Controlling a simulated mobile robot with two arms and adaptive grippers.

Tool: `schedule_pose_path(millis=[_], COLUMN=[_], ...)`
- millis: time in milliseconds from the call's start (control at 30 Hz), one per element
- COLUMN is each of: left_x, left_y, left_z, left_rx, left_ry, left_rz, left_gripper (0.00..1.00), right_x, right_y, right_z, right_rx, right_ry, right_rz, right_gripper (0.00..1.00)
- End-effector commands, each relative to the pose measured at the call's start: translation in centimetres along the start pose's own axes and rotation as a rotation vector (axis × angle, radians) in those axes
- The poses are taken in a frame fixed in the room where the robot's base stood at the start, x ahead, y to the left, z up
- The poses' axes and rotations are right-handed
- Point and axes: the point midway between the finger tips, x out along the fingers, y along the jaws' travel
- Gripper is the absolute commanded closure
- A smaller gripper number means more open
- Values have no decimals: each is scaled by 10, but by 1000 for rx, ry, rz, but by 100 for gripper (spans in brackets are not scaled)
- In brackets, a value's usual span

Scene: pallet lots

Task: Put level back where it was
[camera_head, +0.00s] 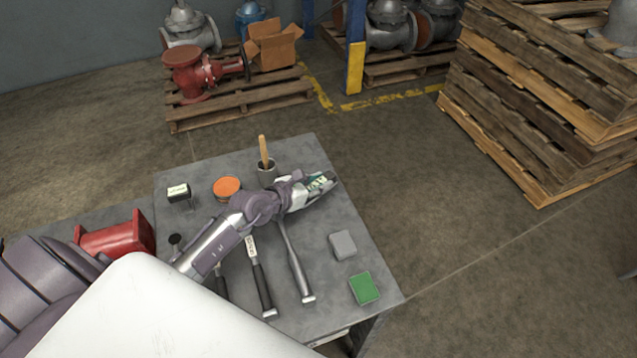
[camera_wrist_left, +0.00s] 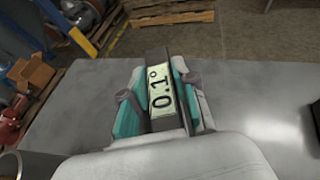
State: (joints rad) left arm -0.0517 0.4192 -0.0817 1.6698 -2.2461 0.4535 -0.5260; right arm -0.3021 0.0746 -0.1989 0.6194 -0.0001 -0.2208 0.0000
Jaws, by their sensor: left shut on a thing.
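The level (camera_wrist_left: 162,92) is a dark bar with a pale lit display reading 0.1° in the left wrist view. My left gripper (camera_head: 319,184) is shut on it, with a teal-padded finger on each side of it in the wrist view. In the head view the gripper is over the far right part of the grey table (camera_head: 225,165), near its edge. The fingers mostly hide the level there, and its height above the top is hard to tell. My right gripper is not in view.
A grey cup (camera_head: 267,174) with a wooden handle stands close behind my left wrist.

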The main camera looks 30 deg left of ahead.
Motion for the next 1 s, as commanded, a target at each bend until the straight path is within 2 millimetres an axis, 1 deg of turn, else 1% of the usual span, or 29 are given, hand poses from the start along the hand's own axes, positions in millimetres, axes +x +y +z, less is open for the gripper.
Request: schedule_pose_path(millis=[67, 200, 233, 300, 367, 633, 733, 867, 1000], left_x=[0, 1, 1, 1, 1, 0, -3, -22, -52], left_y=[0, 0, 0, 0, 0, 0, 0, 0, 0], left_z=[2, -2, -2, -2, -2, -2, 0, 0, 0], left_rx=[1, 0, 1, 0, 0, 0, 0, 1, 3], left_ry=[-2, -2, 0, 0, 0, 1, 2, 3, 3], left_rz=[1, 1, 0, 0, 0, 0, 0, 0, 0], left_gripper=[100, 100, 67, 55, 46, 46, 46, 46, 46], right_x=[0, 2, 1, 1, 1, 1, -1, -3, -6], right_y=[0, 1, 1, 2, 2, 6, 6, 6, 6], right_z=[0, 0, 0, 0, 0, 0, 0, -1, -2], right_rx=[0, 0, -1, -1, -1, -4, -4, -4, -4], right_ry=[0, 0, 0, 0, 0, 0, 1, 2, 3], right_rz=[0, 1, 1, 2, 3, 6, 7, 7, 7], right_gripper=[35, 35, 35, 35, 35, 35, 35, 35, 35])
